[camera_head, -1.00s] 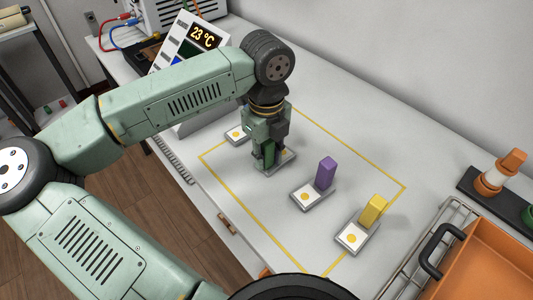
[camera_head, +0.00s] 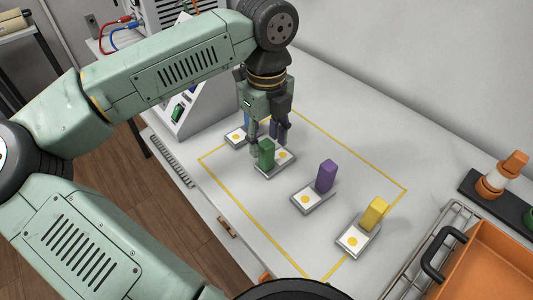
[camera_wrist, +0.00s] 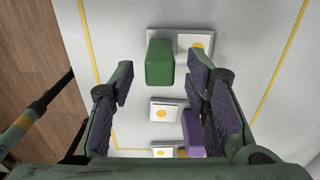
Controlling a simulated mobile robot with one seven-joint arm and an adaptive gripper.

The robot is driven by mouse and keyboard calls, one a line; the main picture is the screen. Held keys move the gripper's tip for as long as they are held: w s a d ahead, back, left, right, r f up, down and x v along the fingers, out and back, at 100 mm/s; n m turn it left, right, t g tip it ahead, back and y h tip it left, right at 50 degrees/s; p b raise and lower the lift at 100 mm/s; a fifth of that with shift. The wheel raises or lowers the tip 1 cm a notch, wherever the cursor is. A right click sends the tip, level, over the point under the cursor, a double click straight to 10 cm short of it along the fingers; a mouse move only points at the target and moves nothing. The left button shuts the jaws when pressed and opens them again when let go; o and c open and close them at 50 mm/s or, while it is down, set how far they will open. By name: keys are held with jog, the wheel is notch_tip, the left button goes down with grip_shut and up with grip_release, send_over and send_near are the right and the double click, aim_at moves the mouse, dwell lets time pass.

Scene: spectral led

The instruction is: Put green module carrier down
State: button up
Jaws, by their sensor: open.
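The green module carrier, a pale plate with a yellow dot and an upright green block (camera_head: 267,152), sits on the white bench inside the yellow outline. In the wrist view its green block (camera_wrist: 159,63) lies between and beyond my open fingers, apart from both. My gripper (camera_head: 269,135) is open and empty just above the carrier, and its fingers hide part of it. The wrist view also shows both fingers of my gripper (camera_wrist: 160,84) spread wide.
A purple carrier (camera_head: 326,176) and a yellow carrier (camera_head: 373,214) stand in a row to the right. A partly hidden blue carrier (camera_head: 236,137) is behind at left. A wire rack (camera_head: 437,231) and orange tray (camera_head: 480,262) are at lower right.

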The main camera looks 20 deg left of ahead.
notch_tip(320, 180, up, 6)
jog(key=shift+r+b, duration=0.15)
jog(key=shift+b, duration=0.15)
dwell(0.4)
